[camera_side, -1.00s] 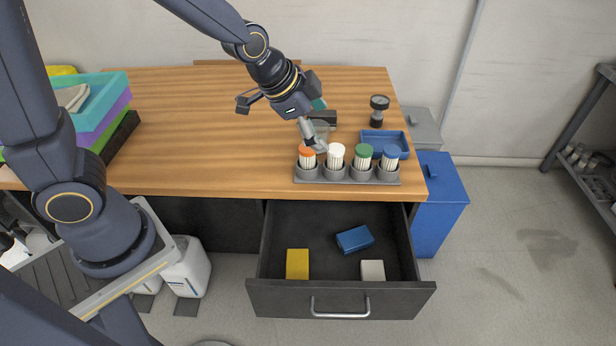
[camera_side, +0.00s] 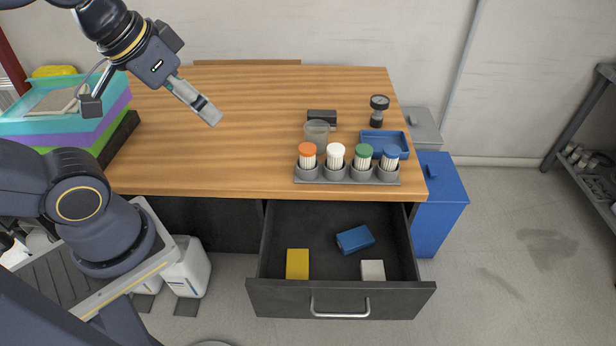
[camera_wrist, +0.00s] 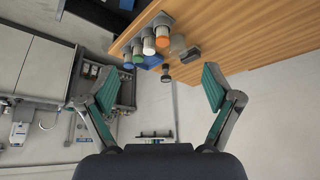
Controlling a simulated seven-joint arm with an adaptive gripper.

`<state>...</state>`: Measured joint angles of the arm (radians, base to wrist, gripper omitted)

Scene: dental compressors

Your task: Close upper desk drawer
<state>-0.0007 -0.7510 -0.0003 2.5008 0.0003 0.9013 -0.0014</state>
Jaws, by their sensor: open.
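The upper desk drawer (camera_side: 278,295) is pulled out from under the wooden desk, its dark front facing the room. Its silver bar handle (camera_side: 340,313) is on the middle of the front. Inside lie a yellow block (camera_side: 297,264), a blue box (camera_side: 355,239) and a light grey block (camera_side: 373,271). My gripper (camera_side: 212,118) is above the left part of the desk top, well up and to the left of the drawer. In the wrist view my gripper (camera_wrist: 155,90) has its two fingers spread wide with nothing between them.
A grey rack (camera_side: 347,175) with several coloured-cap containers stands at the desk's front edge above the drawer. A clear cup (camera_side: 316,133) and blue tray (camera_side: 385,142) are behind it. Stacked coloured trays (camera_side: 65,120) stand at left. Floor before the drawer looks clear.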

